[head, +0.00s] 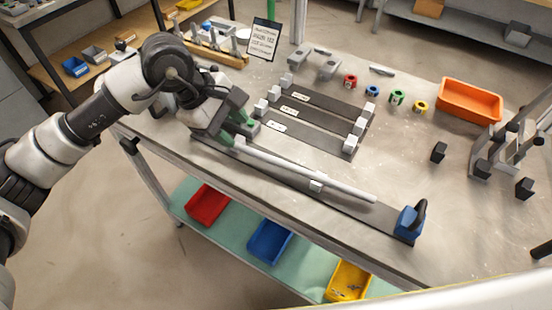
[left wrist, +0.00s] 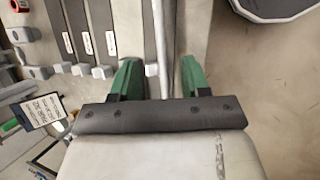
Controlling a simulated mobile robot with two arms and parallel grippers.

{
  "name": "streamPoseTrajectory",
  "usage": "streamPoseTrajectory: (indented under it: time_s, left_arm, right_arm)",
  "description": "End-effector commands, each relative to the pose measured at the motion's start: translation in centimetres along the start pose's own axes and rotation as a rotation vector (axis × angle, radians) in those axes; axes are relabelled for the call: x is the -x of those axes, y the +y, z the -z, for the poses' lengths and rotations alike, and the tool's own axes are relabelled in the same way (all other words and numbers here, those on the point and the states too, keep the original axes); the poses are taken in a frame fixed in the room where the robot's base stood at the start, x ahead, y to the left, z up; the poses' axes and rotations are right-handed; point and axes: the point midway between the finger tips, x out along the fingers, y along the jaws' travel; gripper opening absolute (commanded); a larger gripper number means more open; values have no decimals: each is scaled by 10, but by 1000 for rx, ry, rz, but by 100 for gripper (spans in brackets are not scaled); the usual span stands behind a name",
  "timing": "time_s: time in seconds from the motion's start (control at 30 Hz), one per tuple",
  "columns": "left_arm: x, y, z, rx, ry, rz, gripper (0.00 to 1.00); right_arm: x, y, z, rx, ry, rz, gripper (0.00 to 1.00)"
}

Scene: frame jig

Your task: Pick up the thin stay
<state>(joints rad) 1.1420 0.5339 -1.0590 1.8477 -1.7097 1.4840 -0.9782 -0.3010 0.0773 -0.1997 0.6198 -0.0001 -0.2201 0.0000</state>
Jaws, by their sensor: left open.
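A long thin pale rod, which looks like the thin stay (head: 300,169), lies along the near side of the bench beside a long dark strip (head: 350,209). My left gripper (head: 238,131) is over the rod's left end, with its green fingers apart. In the left wrist view the rod (left wrist: 168,40) runs up between the two open fingers of the left gripper (left wrist: 160,80), with space on both sides. I cannot tell how high the fingers are above it. My right gripper is not in view.
A blue clamp (head: 409,222) stands at the strip's right end. Shorter dark strips with labels and pale blocks (head: 349,145) lie behind. Several coloured rings (head: 397,97), an orange bin (head: 470,100) and a grey stand (head: 500,150) are farther right.

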Motion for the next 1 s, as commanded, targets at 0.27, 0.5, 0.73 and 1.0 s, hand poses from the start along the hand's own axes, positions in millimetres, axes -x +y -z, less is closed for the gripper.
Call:
streamPoseTrajectory:
  time_s: [0.27, 0.5, 0.73, 1.0]
  left_arm:
    - [-37, 0, -2, 2, -6, 0, 46]
    - [-62, -1, -1, 4, -10, 3, 46]
    - [-89, -1, 1, 2, -8, 0, 46]
    - [-92, -2, 1, 1, -8, -2, 43]
  right_arm:
    - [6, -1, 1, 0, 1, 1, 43]
    - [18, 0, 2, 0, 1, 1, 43]
    - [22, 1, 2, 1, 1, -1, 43]
    - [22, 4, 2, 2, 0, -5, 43]
